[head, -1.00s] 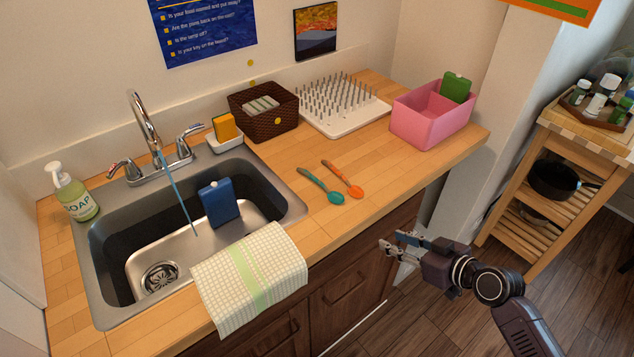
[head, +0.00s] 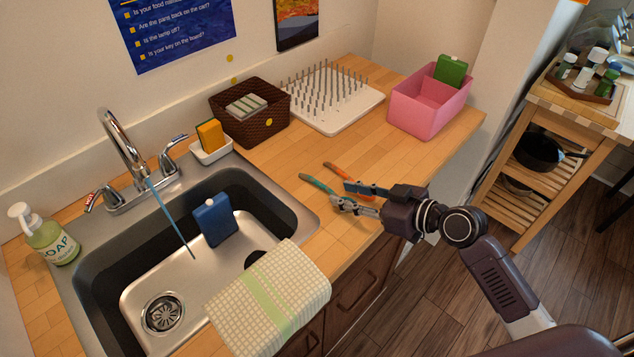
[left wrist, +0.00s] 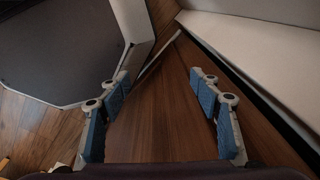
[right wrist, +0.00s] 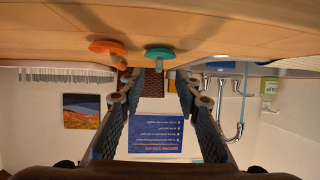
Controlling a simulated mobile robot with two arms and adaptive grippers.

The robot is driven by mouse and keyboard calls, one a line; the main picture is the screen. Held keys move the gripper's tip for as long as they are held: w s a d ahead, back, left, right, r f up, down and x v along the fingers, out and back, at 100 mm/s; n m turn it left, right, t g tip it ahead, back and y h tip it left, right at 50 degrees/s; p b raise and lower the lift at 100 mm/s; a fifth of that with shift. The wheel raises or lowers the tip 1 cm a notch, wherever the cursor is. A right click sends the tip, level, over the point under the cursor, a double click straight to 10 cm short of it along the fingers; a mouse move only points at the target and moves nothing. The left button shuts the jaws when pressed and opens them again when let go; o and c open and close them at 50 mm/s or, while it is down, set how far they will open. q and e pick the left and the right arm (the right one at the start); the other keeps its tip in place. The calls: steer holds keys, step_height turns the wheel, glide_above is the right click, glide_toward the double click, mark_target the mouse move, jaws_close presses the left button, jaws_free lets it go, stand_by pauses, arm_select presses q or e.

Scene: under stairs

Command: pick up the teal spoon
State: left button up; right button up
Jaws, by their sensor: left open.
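The teal spoon (head: 318,184) lies on the wooden counter right of the sink. Its handle shows in the head view; my right gripper hides its bowl. My right gripper (head: 341,193) is open at the bowl ends of the spoons. In the right wrist view, which is upside down, the teal spoon (right wrist: 160,52) shows between and beyond the fingertips, apart from both. The orange spoon (right wrist: 108,47) is off to the left. My left gripper (left wrist: 158,78) is open and empty above a wooden floor.
A checked towel (head: 285,285) hangs over the front edge. A brown basket (head: 225,125), white drying rack (head: 350,115) and pink bin (head: 420,120) stand behind. Counter right of the spoons is clear.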

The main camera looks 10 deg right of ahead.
mark_target(329, 188)
steer(key=shift+w+a+f+p, duration=0.15)
steer(key=shift+w+a+p, duration=0.55)
steer(key=shift+w+p, duration=0.2)
steer(key=x, duration=0.3)
steer(key=shift+w+f+p, duration=0.15)
steer(key=shift+p, duration=0.2)
steer(key=shift+a+f, duration=0.1)
steer(key=c, duration=0.7)
arm_select(q)
steer(key=r, duration=0.1)
steer(key=s+d+r, duration=0.1)
steer(key=shift+r, duration=0.35)
arm_select(e)
jaws_close()
